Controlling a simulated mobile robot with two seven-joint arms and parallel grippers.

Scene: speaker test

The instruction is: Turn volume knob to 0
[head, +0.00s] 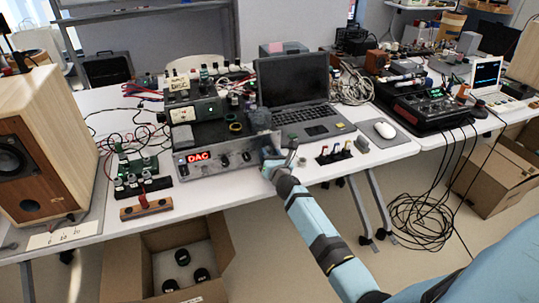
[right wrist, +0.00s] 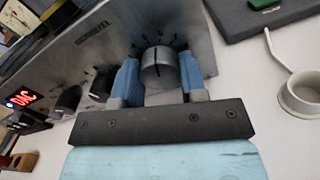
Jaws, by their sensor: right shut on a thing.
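The silver amplifier (head: 225,168) with a red "DAC" display (head: 198,157) stands near the table's front edge. Its large round volume knob (right wrist: 158,68) is at the right end of the front panel, with a dark pointer line roughly upright in the right wrist view. My right gripper (right wrist: 157,82) has its two blue fingers on either side of this knob and is shut on it. In the head view, my right gripper (head: 270,163) hides the knob. My left gripper is not in view.
Two smaller dark knobs (right wrist: 66,102) sit left of the volume knob. A laptop (head: 295,100) stands behind on the right, with a mouse (head: 384,130) beside it. A wooden speaker (head: 45,145) stands at the left. An open cardboard box (head: 130,270) is below the table.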

